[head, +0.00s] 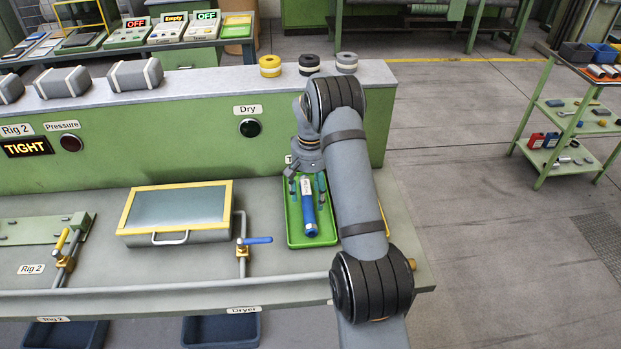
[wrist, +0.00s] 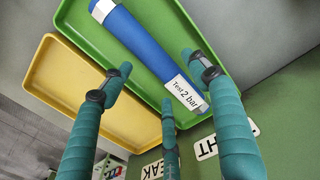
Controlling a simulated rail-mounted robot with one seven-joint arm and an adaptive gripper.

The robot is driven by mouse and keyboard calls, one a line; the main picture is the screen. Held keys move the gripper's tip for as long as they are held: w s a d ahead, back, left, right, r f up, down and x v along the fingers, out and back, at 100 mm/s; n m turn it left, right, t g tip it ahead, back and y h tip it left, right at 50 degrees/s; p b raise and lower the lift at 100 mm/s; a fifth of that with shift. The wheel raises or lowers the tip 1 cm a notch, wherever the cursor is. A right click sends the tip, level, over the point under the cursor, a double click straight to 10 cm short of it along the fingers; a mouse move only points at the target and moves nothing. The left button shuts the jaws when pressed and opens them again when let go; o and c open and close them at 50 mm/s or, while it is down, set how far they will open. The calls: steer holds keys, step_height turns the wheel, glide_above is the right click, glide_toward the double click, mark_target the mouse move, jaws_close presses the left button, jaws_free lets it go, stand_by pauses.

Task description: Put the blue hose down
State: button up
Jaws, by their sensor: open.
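The blue hose (head: 310,222) lies in the green tray (head: 325,240) on the bench. It is a short blue length with a pale label. In the wrist view the hose (wrist: 142,42) shows a metal end and the label "Test 2 bar". My gripper (head: 307,186) is over the far part of the green tray, around the hose's labelled end in the picture. In the wrist view its teal fingers (wrist: 158,78) are spread apart, with no visible grip on the hose. The exact gap between fingertips and hose is hard to tell.
A yellow tray (wrist: 62,70) sits beside the green one in the wrist view; my arm covers that area in the head view. The yellow-framed dryer lid (head: 180,207) and a blue-handled valve (head: 255,240) are to the left. Tape rolls (head: 309,64) stand on the ledge behind.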

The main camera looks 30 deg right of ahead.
mark_target(310, 199)
step_height(310, 199, up, 11)
steer(key=shift+f+b, duration=0.2)
steer(key=shift+b, duration=0.2)
